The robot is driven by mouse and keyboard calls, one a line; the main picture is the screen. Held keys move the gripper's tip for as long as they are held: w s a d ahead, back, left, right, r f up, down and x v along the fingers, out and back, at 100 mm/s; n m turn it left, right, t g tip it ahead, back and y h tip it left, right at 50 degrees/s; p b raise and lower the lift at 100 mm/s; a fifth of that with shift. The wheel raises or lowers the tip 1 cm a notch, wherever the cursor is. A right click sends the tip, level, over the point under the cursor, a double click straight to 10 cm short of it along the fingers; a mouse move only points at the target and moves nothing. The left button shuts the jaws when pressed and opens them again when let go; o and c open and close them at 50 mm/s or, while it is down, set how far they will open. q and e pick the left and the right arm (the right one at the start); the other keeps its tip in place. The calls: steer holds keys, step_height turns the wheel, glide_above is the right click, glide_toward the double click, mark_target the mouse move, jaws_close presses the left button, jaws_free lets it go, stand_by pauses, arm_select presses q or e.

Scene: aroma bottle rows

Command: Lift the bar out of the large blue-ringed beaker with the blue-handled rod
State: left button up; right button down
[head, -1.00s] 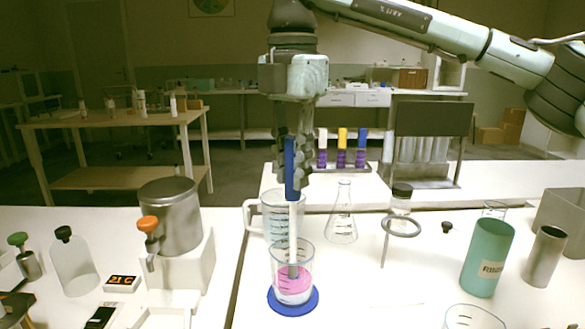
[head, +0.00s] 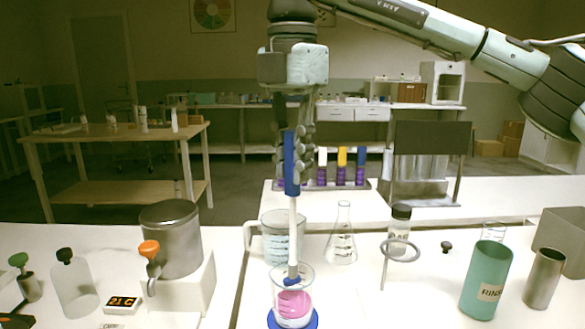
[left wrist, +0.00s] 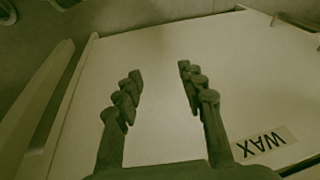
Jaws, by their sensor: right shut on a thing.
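My right gripper (head: 293,185) is shut on the blue handle (head: 291,163) of the rod, above the beaker in the head view. The rod's white shaft (head: 292,228) hangs nearly upright. Its grey-blue tip (head: 292,281) is inside the beaker's outline, just above the pink liquid (head: 293,305). The clear beaker (head: 309,285) stands on a blue ring (head: 314,320), cut by the bottom edge. I cannot make out the bar apart from the rod's tip. My left gripper (left wrist: 160,72) is open and empty in the left wrist view, over a white surface.
A larger clear jug (head: 272,230) stands just behind the beaker, and a conical flask (head: 341,240) is behind right. A ring stand (head: 400,251) and a teal rinse cup (head: 485,280) are to the right. A metal pot (head: 170,240) is at left. A WAX label (left wrist: 266,142) lies near my left gripper.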

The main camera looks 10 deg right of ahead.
mark_target(292, 131)
steer(key=shift+r, duration=3.35)
